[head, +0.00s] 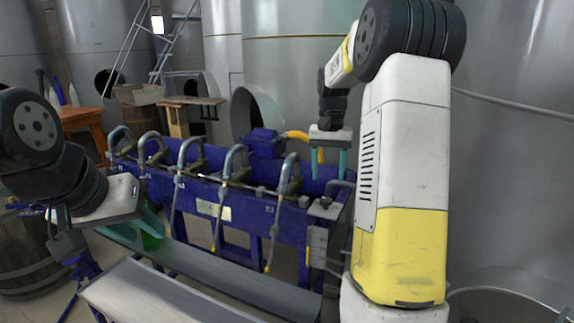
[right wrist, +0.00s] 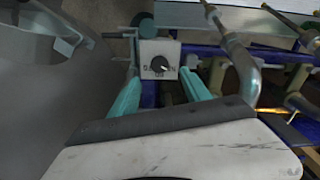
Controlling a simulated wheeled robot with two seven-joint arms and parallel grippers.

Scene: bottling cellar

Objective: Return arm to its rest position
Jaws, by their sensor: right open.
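My right gripper (head: 329,163) hangs fingers-down over the right end of the blue filling machine (head: 265,211) in the head view. Its two teal fingers are apart with nothing between them. In the right wrist view the open gripper (right wrist: 164,88) points toward a pale box with a black dial (right wrist: 159,61). The box lies beyond the fingertips. My left gripper (head: 150,222) is low at the left, by the machine's front rail. A green, glassy thing (head: 152,241) shows at its teal fingers. I cannot tell whether they grip it.
Several curved metal spouts (head: 236,160) line the machine's top. A grey rail (head: 215,273) runs along its front. Large steel tanks (head: 290,52) stand behind. A wooden barrel (head: 30,262) is at the lower left, and a ladder (head: 172,45) stands at the back.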

